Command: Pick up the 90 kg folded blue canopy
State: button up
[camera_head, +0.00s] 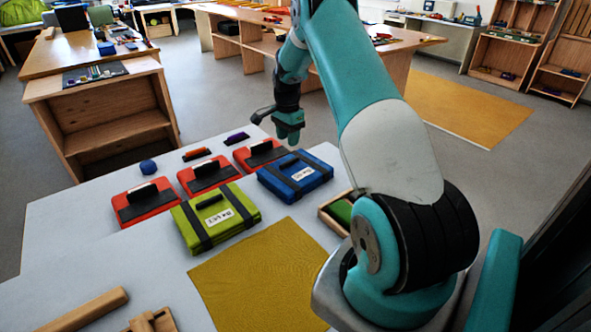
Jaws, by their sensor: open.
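The folded blue canopy (297,179) lies flat on the white table, right of the middle. It has dark straps, a dark handle on top and a white label whose writing is too small to read surely. A folded green bundle (238,208) of the same kind, also labelled, lies just to its left and nearer. My gripper (291,137) is open and empty. In the picture it is above the blue canopy's far edge, apart from it. My arm comes in from the right and hides part of the table.
Three red cases (146,203) with dark handles lie in a row behind the green bundle. A small blue ball (148,167) lies at the back. A wooden tray (329,216) with something green stands right of the canopy.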

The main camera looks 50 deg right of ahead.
aim_at(289, 161)
notch_tip(289, 161, down, 3)
jog(key=shift+r+p, duration=0.1)
jog(key=shift+p, duration=0.25)
jog(key=f+p, duration=0.3)
jog(key=f, duration=0.1)
jog(key=shift+s, duration=0.2)
jog(key=shift+f, duration=0.65)
grip_shut()
